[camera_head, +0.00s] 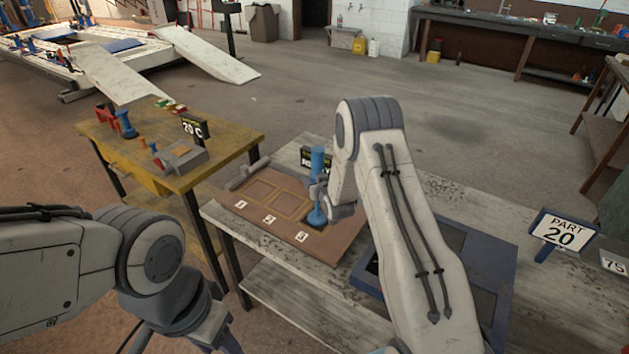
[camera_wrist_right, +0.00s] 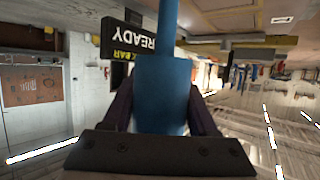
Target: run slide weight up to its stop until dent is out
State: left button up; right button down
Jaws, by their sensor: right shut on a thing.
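A blue upright tool (camera_head: 317,162) stands over the brown mat (camera_head: 262,226), its wide blue foot (camera_head: 317,217) near the square marked 3. My right gripper (camera_head: 322,190) is at its middle, partly hidden by my own arm. In the right wrist view a blue cylinder (camera_wrist_right: 162,95) sits between the dark fingers of my right gripper (camera_wrist_right: 163,105), which is shut on it. A thinner blue rod (camera_wrist_right: 168,25) runs on from the cylinder. I cannot tell the gap between weight and stop, and no dent can be made out. My left arm enters at the lower left; its fingers are out of view.
A black READY sign (camera_head: 312,157) stands behind the tool. A blue tray (camera_head: 487,285) lies partly under my right arm. A PART 20 sign (camera_head: 562,233) stands on the right. A yellow bench (camera_head: 232,140) with tools and a display (camera_head: 193,127) is at the left.

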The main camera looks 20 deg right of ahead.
jog(key=shift+f+b, duration=3.4)
jog(key=shift+f, duration=0.5)
notch_tip(320, 180, up, 9)
jog(key=p, duration=0.5)
jog(key=shift+f, duration=0.1)
jog(key=shift+f+b, duration=3.75)
jog(key=shift+f, duration=0.5)
jog(key=shift+c, duration=0.5)
grip_release()
jog(key=shift+r, duration=0.2)
